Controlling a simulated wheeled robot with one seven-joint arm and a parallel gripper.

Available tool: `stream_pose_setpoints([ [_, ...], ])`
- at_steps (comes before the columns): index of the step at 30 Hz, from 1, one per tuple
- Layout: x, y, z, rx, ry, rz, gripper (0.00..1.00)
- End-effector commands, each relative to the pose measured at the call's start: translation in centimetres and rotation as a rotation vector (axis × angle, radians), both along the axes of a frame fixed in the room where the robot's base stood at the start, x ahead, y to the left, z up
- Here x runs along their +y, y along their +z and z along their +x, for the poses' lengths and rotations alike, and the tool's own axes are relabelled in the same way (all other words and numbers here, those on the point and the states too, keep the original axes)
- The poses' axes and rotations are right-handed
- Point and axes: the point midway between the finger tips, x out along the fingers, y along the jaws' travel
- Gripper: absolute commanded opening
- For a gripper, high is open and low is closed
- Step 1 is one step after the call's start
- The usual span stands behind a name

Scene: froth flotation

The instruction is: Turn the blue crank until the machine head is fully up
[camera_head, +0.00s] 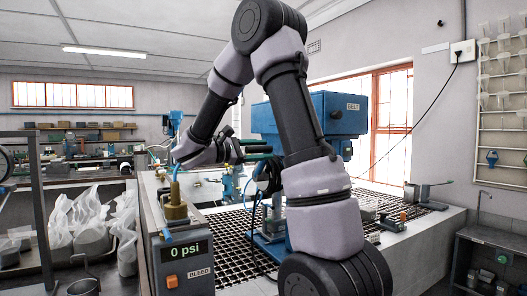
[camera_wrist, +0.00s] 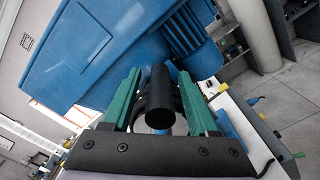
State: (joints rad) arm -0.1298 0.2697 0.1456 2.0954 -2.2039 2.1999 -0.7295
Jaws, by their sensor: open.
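The blue machine head (camera_head: 285,118), a large box marked BELT, stands behind my arm in the head view. It fills the upper left of the wrist view (camera_wrist: 95,50). My gripper (camera_head: 268,146) is in front of its lower left part, with green fingers pointing right. In the wrist view, my gripper (camera_wrist: 160,76) is open. A black cylindrical handle (camera_wrist: 158,112) lies between its fingers, with gaps on both sides. It looks like the crank's grip; contact is not visible. The blue part of the crank cannot be made out clearly, and my arm covers part of the machine.
A gauge box (camera_head: 186,262) reading 0 psi, marked BLEED, stands at the bench's front. A dark grid mat (camera_head: 228,232) covers the bench top. White bags (camera_head: 88,225) are at left. A shelf unit (camera_head: 490,250) stands at right.

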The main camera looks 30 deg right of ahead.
Motion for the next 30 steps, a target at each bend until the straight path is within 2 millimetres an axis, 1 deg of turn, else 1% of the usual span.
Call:
stream_pose_setpoints([
  [3,-0.63,0.01,0.0,-0.001,0.0,0.0,0.59],
  [11,-0.74,0.0,0.03,-0.001,0.001,0.001,0.59],
  [12,-0.74,0.0,0.03,-0.001,0.001,0.001,0.52],
  [14,-0.73,0.0,0.02,-0.001,0.001,0.001,0.29],
  [15,-0.73,0.0,0.02,-0.001,0.001,0.001,0.14],
  [16,-0.73,0.01,0.03,-0.001,0.001,0.001,0.02],
  [17,-0.73,0.01,0.03,-0.001,0.001,0.001,0.0],
  [30,-0.73,0.04,0.07,-0.002,0.001,0.0,0.0],
])
